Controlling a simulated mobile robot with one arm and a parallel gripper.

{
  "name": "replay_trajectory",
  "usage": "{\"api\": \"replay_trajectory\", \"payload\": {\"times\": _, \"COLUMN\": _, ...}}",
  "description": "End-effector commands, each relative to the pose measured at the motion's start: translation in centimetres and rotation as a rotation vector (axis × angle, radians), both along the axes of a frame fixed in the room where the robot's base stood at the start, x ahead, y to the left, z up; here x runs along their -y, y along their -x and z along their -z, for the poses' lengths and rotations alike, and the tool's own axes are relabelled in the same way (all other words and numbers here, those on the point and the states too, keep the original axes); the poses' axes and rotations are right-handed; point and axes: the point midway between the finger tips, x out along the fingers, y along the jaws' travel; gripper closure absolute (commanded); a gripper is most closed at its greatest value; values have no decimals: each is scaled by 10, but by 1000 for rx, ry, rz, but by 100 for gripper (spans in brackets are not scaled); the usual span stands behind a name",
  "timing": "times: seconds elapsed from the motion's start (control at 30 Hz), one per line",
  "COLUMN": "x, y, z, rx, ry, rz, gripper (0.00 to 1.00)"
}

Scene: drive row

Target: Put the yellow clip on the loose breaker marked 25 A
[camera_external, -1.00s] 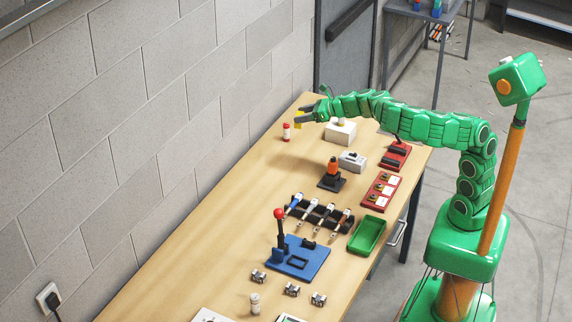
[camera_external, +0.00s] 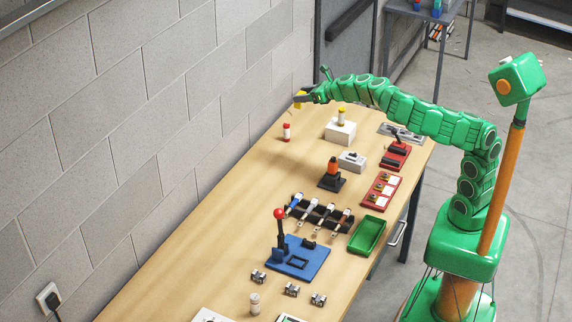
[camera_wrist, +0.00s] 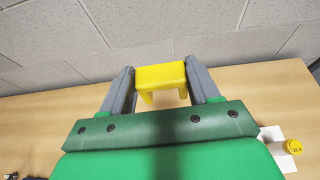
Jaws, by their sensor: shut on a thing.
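The yellow clip (camera_external: 298,101) is held between the two grey fingers of my gripper (camera_external: 304,98), above the far left part of the bench, near the wall. In the wrist view the clip (camera_wrist: 160,79) spans the fingertips like a bridge with two legs. A small yellow-topped piece (camera_external: 341,116) stands upright on a white block (camera_external: 340,132), to the right of and below my gripper in the picture. The clip and this piece are apart.
A red-topped white piece (camera_external: 287,132) stands below my gripper in the picture. A grey box (camera_external: 352,161), a black stand with an orange piece (camera_external: 333,168), red plates (camera_external: 380,193), a green tray (camera_external: 367,236) and a blue fixture (camera_external: 297,257) line the bench. The bench's left side is mostly clear.

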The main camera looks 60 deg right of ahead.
Motion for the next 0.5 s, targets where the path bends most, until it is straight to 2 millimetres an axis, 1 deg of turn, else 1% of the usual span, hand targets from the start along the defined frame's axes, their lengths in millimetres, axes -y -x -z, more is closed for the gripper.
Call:
{"api": "replay_trajectory", "payload": {"times": 0.03, "x": -2, "y": 0, "z": -2, "rx": 0, "ry": -3, "rz": 23, "gripper": 68}}
{"api": "replay_trajectory", "payload": {"times": 0.27, "x": 9, "y": 6, "z": -11, "rx": 0, "ry": -4, "rz": 174, "gripper": 68}}
{"api": "replay_trajectory", "payload": {"times": 0.5, "x": 20, "y": 19, "z": -17, "rx": 0, "ry": -3, "rz": 337, "gripper": 68}}
